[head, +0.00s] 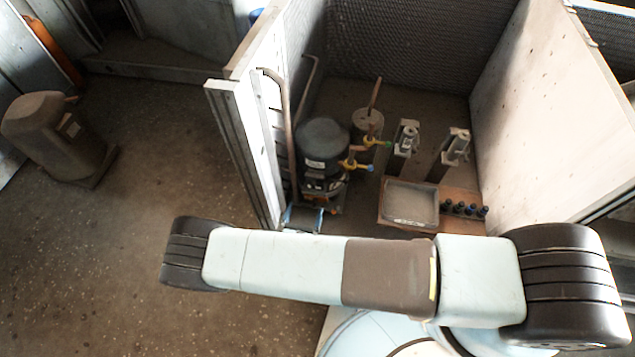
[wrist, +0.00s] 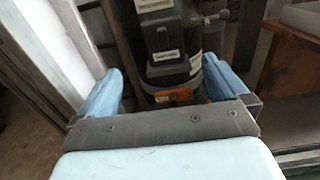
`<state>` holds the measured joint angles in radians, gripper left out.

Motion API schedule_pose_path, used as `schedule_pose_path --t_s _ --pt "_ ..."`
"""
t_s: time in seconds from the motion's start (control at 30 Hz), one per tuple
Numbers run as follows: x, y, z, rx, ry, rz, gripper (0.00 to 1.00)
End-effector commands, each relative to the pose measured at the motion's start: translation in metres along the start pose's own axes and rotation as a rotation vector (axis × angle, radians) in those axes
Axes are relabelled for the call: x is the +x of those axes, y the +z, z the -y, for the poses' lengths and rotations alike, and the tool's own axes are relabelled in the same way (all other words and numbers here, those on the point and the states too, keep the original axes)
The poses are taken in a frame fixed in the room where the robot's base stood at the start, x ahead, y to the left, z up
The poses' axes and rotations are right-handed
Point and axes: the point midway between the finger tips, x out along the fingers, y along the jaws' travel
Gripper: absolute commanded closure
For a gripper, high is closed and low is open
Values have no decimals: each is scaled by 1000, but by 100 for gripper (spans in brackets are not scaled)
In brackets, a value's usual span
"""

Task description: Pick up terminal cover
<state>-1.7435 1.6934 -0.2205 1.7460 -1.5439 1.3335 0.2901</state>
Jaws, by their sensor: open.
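A black compressor (head: 322,140) stands upright inside the walled enclosure. A dark box on its front side (head: 315,185), with an orange patch below, looks like the terminal cover, though I cannot be certain. In the wrist view this dark box (wrist: 168,72) carries pale labels, and the orange patch (wrist: 180,97) lies at its lower end. My gripper (wrist: 163,90) is open, with one blue finger on each side of the box's lower end. I see no clear contact. In the head view my gripper (head: 303,218) is just in front of the compressor, partly hidden by my arm.
A shallow tray (head: 412,203) on a brown bench and several dark bottles (head: 463,209) stand right of the compressor. Valves with yellow and green handles (head: 357,165) project beside it. A pale wall panel (head: 248,140) stands close on the left. Open floor (head: 160,150) lies beyond that panel.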

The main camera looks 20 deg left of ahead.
Motion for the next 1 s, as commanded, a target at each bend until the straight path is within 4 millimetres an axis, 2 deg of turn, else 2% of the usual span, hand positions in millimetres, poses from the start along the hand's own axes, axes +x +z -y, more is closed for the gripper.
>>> schedule_pose_path --t_s 0.13,0.5,0.87,1.0 --pt "13 -2 1 -3 6 2 0" --pt "73 -2 1 -3 5 2 0" --pt "93 -2 3 -4 4 1 0" --pt "110 -2 6 -4 4 2 0"
